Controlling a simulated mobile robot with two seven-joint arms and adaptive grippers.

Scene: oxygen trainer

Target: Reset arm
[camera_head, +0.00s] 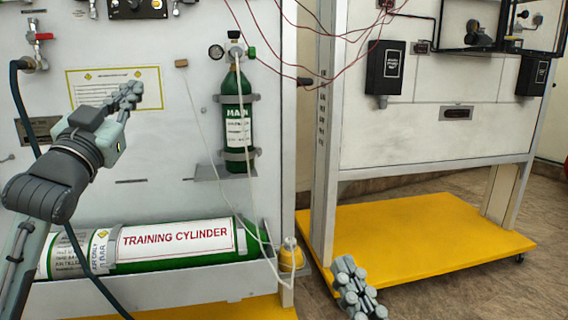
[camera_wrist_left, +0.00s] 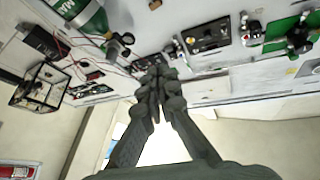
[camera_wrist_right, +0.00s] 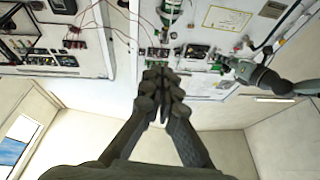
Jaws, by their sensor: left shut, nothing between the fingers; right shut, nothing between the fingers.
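My left gripper (camera_head: 128,97) is raised in front of the white trainer panel in the head view, by the yellow-edged notice. It is shut and empty; its closed fingers also show in the left wrist view (camera_wrist_left: 160,85). My right gripper (camera_head: 352,275) is low at the bottom of the head view, in front of the yellow base. It is shut and empty, and its closed fingers show in the right wrist view (camera_wrist_right: 163,85). Most of my right arm is hidden from the head view. Neither gripper visibly touches anything.
The panel carries a green MAIN cylinder (camera_head: 237,122) with a gauge and a thin hose. A large training cylinder (camera_head: 175,241) lies in a tray below. A second panel (camera_head: 410,135) stands on a yellow base (camera_head: 430,240) at right. Red wires hang between the panels.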

